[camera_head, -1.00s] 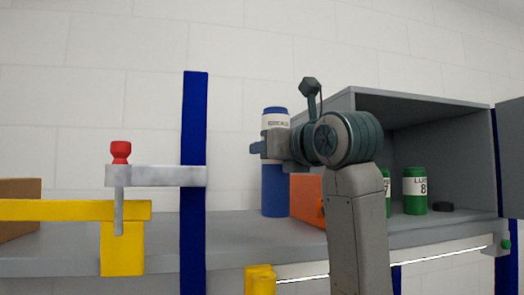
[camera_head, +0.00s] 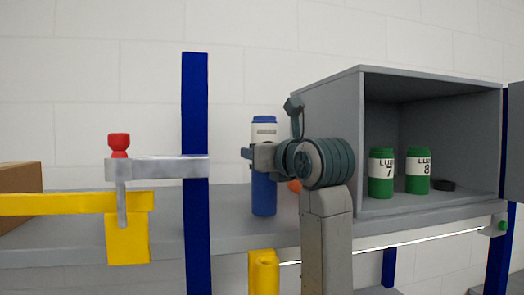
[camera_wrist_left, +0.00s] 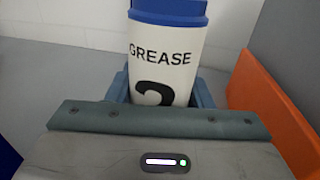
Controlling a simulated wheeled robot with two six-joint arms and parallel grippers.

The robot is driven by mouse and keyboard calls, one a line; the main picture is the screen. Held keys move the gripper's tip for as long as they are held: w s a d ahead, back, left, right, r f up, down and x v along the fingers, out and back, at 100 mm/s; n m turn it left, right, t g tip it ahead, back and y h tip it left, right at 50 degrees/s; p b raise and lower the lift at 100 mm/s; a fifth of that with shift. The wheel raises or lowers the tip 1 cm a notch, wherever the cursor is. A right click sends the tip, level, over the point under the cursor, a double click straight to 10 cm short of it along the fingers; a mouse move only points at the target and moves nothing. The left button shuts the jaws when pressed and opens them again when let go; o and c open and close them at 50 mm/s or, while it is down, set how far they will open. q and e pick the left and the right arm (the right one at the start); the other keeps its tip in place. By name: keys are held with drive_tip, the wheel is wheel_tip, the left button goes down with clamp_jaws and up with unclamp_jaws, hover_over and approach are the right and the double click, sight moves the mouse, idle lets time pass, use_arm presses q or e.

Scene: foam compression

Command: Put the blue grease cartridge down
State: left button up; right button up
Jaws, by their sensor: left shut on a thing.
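The blue grease cartridge (camera_head: 264,193) stands upright at the grey shelf (camera_head: 230,230), with a white label band and blue cap. My left gripper (camera_head: 260,156) is shut around its upper part, coming from the right. I cannot tell whether its base touches the shelf. In the left wrist view the cartridge (camera_wrist_left: 166,55) shows "GREASE" and part of a digit, between the fingers (camera_wrist_left: 163,92). Its lower part is hidden there. My right gripper is not in view.
An orange object (camera_wrist_left: 270,105) stands close right of the cartridge, mostly hidden behind my arm in the head view. A blue post (camera_head: 195,150) and clamp (camera_head: 160,170) are left.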

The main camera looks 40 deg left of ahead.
use_arm(q)
drive_tip(key=shift+d, duration=0.1)
drive_tip(key=shift+s+d+f, duration=0.1)
drive_tip(key=shift+f, duration=0.05)
drive_tip(key=o, duration=1.3)
drive_tip(key=b+v, duration=1.2)
drive_tip(key=b, duration=0.4)
